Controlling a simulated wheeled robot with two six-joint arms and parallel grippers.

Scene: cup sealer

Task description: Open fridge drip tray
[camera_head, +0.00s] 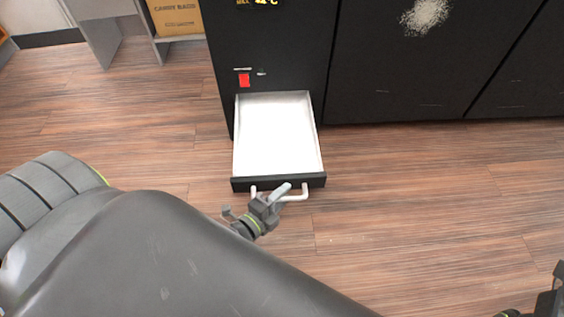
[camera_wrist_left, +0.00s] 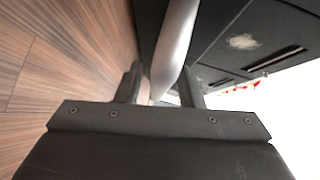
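The fridge drip tray (camera_head: 277,135) is a white-lined drawer with a black front, pulled far out from the base of the black fridge (camera_head: 275,50). Its pale bar handle (camera_head: 300,196) sticks out from the front. My left gripper (camera_head: 268,203) is at the handle's left part. In the left wrist view the handle (camera_wrist_left: 176,45) runs between the two fingers of my left gripper (camera_wrist_left: 163,88), which are closed around it. Part of the handle is hidden by the gripper. Part of my right gripper (camera_head: 548,295) shows at the bottom right corner; its fingers cannot be made out clearly.
The tray is empty. Black cabinet fronts (camera_head: 430,70) stand to the right of the fridge. A grey shelf (camera_head: 100,40) with a carry-bags box (camera_head: 177,17) stands at the upper left. The wooden floor (camera_head: 420,190) around the tray is clear.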

